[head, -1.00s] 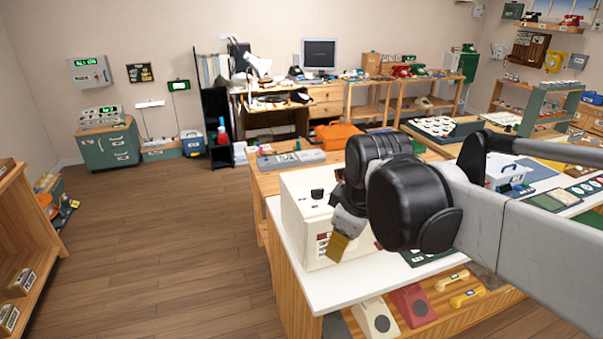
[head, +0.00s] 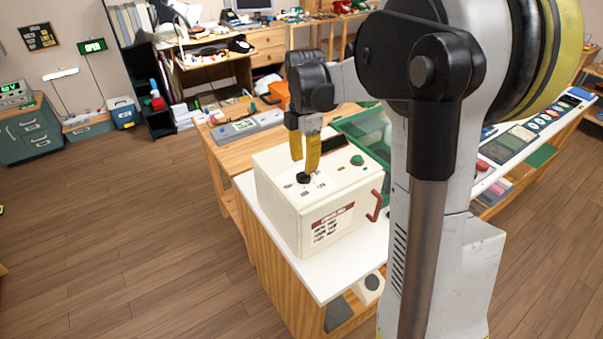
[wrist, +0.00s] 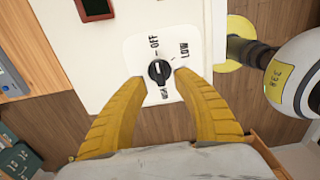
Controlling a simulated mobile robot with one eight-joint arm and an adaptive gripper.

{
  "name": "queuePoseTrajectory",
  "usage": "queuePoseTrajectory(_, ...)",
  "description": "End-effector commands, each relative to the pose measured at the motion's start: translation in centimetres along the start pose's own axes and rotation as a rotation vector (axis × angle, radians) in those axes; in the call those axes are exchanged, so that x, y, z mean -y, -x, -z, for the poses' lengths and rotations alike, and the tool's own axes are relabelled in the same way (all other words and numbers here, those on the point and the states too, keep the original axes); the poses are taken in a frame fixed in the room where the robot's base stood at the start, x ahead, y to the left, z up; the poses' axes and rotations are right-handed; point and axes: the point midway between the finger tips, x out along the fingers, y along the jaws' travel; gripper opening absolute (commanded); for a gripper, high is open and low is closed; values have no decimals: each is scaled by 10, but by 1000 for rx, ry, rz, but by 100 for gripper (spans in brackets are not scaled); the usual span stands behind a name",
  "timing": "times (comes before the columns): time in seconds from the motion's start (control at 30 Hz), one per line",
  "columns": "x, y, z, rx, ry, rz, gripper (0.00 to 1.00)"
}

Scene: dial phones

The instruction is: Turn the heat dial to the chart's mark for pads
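The cream heater box (head: 275,207) stands on the white-topped bench. Its black heat dial (head: 304,178) is on the top face; in the wrist view the dial (wrist: 160,71) sits on a white plate marked OFF, LOW and a third word I cannot read surely. I cannot tell exactly where the dial points. The chart (head: 332,225) is on the box's front, its lines too small to read. My gripper (head: 305,150) points down over the dial. In the wrist view the yellow fingertips (wrist: 158,77) are apart, one on each side of the dial; contact is unclear.
A green button (head: 357,160) and a dark red-framed window (wrist: 95,8) are on the box top. A red handle (head: 375,205) sticks out of its side. A green clear-sided case (head: 372,135) stands behind. Wood floor is open at left.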

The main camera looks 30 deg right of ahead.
Motion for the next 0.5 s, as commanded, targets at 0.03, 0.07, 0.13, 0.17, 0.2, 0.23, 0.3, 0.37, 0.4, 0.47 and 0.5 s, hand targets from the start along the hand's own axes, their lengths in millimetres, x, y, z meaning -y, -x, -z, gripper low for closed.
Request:
queuePoseTrajectory(0.03, 0, -11, 0, 0, 0, 0, 35)
queuePoseTrajectory(0.07, 0, -16, 0, 0, 0, 0, 35)
queuePoseTrajectory(0.13, 0, -26, 0, 0, 0, 0, 35)
queuePoseTrajectory(0.17, 0, -29, 0, 0, 0, 0, 35)
queuePoseTrajectory(0.2, 0, -32, 0, 0, 0, 0, 35)
queuePoseTrajectory(0.23, 0, -34, 0, 0, -1, 0, 35)
queuePoseTrajectory(0.3, 0, -38, 0, 0, -1, -1, 35)
queuePoseTrajectory(0.37, 0, -39, 0, 0, -1, -1, 35)
queuePoseTrajectory(0.4, 0, -39, 0, 0, -1, -1, 35)
queuePoseTrajectory(0.47, 0, -39, 0, 0, -1, -1, 35)
queuePoseTrajectory(0.5, 0, -39, 0, 0, -1, -1, 35)
